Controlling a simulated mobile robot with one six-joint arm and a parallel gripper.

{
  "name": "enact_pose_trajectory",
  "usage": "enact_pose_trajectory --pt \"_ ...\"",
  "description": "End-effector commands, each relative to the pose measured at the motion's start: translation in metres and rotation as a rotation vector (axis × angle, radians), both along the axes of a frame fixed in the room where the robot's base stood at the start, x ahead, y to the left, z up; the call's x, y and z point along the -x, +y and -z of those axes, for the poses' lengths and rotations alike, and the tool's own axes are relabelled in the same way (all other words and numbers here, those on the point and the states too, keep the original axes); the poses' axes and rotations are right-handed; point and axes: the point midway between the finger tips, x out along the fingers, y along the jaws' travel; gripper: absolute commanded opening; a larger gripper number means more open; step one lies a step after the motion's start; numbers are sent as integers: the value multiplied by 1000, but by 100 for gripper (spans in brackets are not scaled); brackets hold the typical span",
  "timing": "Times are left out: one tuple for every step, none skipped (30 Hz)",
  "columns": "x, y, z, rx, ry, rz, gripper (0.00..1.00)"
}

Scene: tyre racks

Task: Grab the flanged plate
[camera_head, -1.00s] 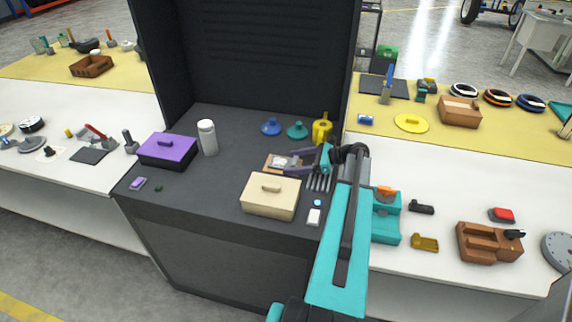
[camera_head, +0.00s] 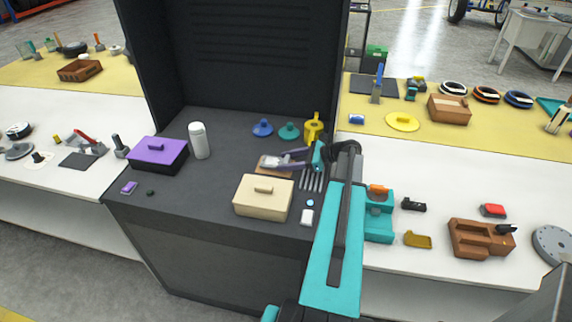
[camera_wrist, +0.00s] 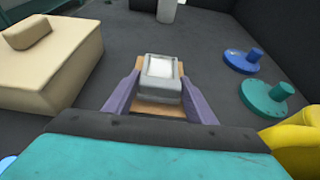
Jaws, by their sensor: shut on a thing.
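A small grey block-like piece with a raised rim and a pale top (camera_wrist: 161,72) lies over a tan-brown base (camera_wrist: 152,108). It looks like the flanged plate, though its full shape is partly hidden. My gripper (camera_wrist: 160,82) has its two purple fingers on either side of this piece and is shut on it. In the head view, my gripper (camera_head: 275,160) reaches in from the right, low over the dark bench. The grey piece and its tan base (camera_head: 265,168) show at the fingertips. I cannot tell whether the piece is clear of the bench.
A cream lidded box (camera_head: 263,199) stands just in front of the gripper. Blue (camera_head: 263,128) and teal (camera_head: 289,131) knobbed discs and a yellow piece (camera_head: 313,128) sit behind it. A white bottle (camera_head: 199,141) and purple box (camera_head: 158,155) stand left. A dark panel (camera_head: 235,55) rises behind.

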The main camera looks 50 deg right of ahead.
Motion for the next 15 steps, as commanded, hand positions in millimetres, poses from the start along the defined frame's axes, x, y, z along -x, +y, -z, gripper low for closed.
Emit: enact_pose_trajectory --pt "0 0 -4 1 -3 -1 15" --pt "0 1 -7 1 -3 -1 15" --pt "0 1 -11 2 -4 -2 15" --pt "0 1 -14 1 -3 -1 15" --pt "0 1 -17 1 -3 -1 15" --pt "0 1 -22 1 -3 -1 15" --pt "0 1 -25 2 -4 -2 15" --pt "0 1 -29 3 -4 -2 15" --pt "0 1 -34 2 -4 -1 15" --pt "0 1 -38 2 -3 0 15" --pt "0 1 -42 3 -3 -1 15" --pt "0 0 -48 4 -3 -1 15" --pt "0 0 -51 3 -3 -1 15" --pt "0 0 -55 2 -3 0 15" --pt "0 1 -60 2 -4 -2 15"
